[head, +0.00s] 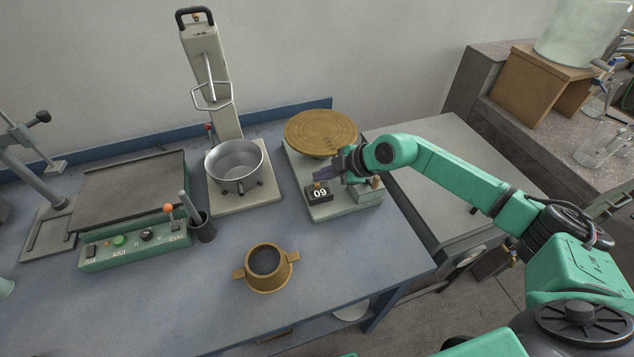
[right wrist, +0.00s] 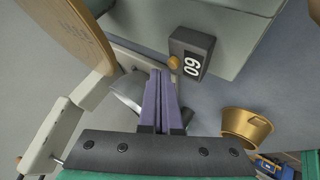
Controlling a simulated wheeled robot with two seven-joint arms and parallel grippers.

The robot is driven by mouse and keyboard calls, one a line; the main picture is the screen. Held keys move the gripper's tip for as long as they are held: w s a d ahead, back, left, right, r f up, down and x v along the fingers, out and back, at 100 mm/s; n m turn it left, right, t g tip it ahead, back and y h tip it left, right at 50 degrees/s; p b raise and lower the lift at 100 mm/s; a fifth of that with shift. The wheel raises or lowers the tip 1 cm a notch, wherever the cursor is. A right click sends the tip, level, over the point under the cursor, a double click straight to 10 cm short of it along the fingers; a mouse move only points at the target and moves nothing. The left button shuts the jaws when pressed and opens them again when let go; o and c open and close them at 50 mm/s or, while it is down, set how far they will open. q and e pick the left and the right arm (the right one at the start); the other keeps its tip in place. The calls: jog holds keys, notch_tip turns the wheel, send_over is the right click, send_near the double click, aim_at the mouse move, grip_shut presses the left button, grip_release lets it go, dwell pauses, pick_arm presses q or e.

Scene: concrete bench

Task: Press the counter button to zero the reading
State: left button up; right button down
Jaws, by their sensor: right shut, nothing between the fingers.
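The counter (head: 320,194) is a small dark box reading 09, on the front of the pale flow-table base. It also shows in the right wrist view (right wrist: 191,54), with its digits turned. Its brass button (right wrist: 174,62) is a small round knob on the box's edge; in the head view it is partly hidden under my fingers. My right gripper (head: 322,175) is shut and empty, its purple fingers right beside the button. In the right wrist view the fingertips (right wrist: 161,72) end close to the button; I cannot tell whether they touch it. My left gripper is not in view.
A round brass table (head: 320,132) stands behind the counter. A brass cone mould (head: 267,268) sits front left on the bench. A steel bowl (head: 234,165) on a mixer stand and a green control box (head: 135,245) are further left.

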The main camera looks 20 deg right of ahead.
jog(key=shift+f, duration=0.55)
dwell(0.6)
jog(key=shift+r+p, duration=0.9)
jog(key=shift+p, duration=0.15)
notch_tip(320, 180, up, 5)
jog(key=p, duration=0.5)
dwell(0.6)
